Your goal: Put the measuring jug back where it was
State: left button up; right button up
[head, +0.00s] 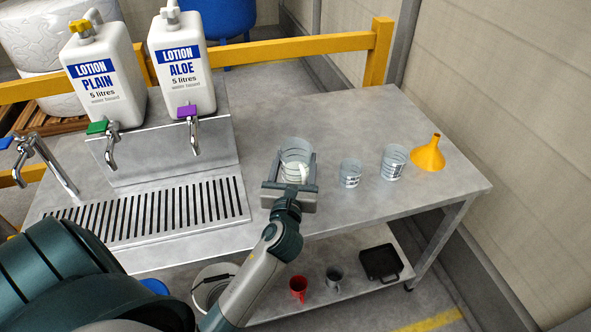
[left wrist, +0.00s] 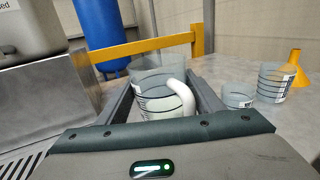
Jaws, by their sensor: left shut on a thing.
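The measuring jug (head: 296,153) is clear with dark level lines and a white handle. My left gripper (head: 291,172) is shut on it, with a finger on each side. In the left wrist view the jug (left wrist: 158,88) stands upright between the fingers, its white handle turned toward the wrist. The jug is at the steel table, left of two smaller clear measuring cups. I cannot tell whether its base touches the table top, as the gripper hides it. My right gripper is not in view.
Two clear cups (head: 350,173) (head: 393,162) and a yellow funnel (head: 428,155) stand to the right on the steel table (head: 440,195). Lotion containers (head: 102,75) (head: 183,65) with taps sit above a slotted drain (head: 150,210) at left. A shelf below holds mugs (head: 298,288).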

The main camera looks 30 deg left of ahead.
aim_at(295, 177)
pick_arm(q)
notch_tip(295, 177, down, 2)
jog(key=shift+f, duration=0.45)
jog(key=o, duration=1.4)
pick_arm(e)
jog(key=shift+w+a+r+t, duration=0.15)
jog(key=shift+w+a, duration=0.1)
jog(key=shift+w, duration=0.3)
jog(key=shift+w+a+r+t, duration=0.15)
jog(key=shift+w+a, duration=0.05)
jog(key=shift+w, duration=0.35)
